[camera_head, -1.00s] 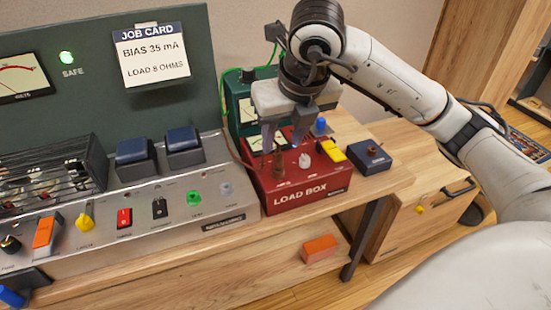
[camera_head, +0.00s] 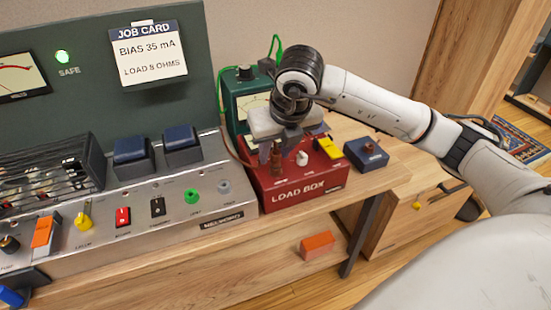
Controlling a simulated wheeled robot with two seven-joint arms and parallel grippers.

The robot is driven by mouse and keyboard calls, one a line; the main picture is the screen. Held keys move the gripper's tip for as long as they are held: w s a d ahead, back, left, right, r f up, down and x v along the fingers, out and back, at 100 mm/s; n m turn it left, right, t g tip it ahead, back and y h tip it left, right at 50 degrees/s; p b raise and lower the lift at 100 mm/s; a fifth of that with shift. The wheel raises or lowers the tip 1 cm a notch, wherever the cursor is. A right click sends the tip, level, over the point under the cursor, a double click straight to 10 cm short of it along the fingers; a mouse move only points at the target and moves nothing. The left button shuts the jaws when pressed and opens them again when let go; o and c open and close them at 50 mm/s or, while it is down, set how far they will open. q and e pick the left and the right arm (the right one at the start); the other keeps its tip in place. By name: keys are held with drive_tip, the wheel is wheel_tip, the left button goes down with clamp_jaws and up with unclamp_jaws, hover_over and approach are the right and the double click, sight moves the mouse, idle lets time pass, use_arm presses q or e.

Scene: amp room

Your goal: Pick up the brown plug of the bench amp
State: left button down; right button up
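The brown plug (camera_head: 277,162) stands upright on the left part of the red load box (camera_head: 300,190). My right gripper (camera_head: 278,152) is directly above it, pointing down, with its fingers apart on either side of the plug's upper part. I cannot see clearly whether the fingers touch it. The gripper's body hides the back of the load box. The bench amp (camera_head: 120,225) is at the left, with a grey sloped front panel of knobs and switches.
A green meter box (camera_head: 233,92) with a green cable stands behind the load box. A yellow part (camera_head: 328,148) and a white knob (camera_head: 302,158) are close to the right finger. A small blue box (camera_head: 366,154) stands at the right. An orange block (camera_head: 317,245) lies lower down.

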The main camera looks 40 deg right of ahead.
clamp_jaws()
